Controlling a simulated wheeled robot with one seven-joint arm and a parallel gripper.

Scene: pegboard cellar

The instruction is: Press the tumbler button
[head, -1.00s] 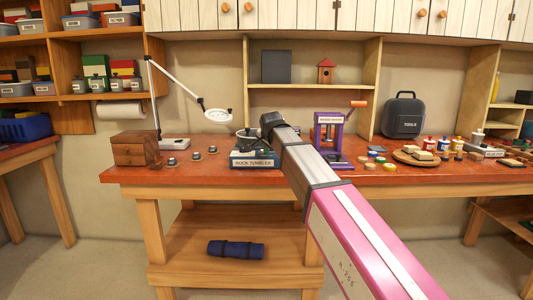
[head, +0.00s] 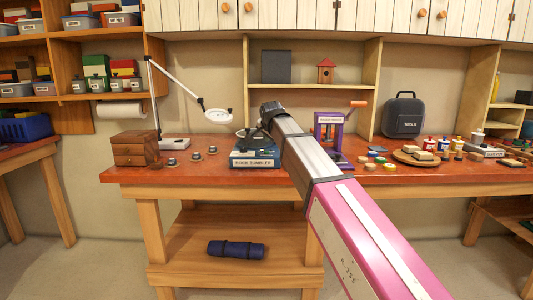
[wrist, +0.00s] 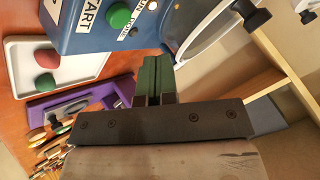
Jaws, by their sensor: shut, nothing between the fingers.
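The rock tumbler (head: 255,159) stands on the red bench top with its name plate facing me; my arm partly hides it. In the wrist view its blue housing (wrist: 150,35) carries a round green button (wrist: 119,15) beside a label ending in "ART". In the head view my wrist is above the tumbler's right side.
A purple press (head: 331,135) stands just right of my arm. A white tray (wrist: 65,65) with red and green lumps lies near the housing. A lamp (head: 217,115) hangs left, above small dark pieces. The tumbler's pale round drum end (wrist: 210,30) is near my fingers.

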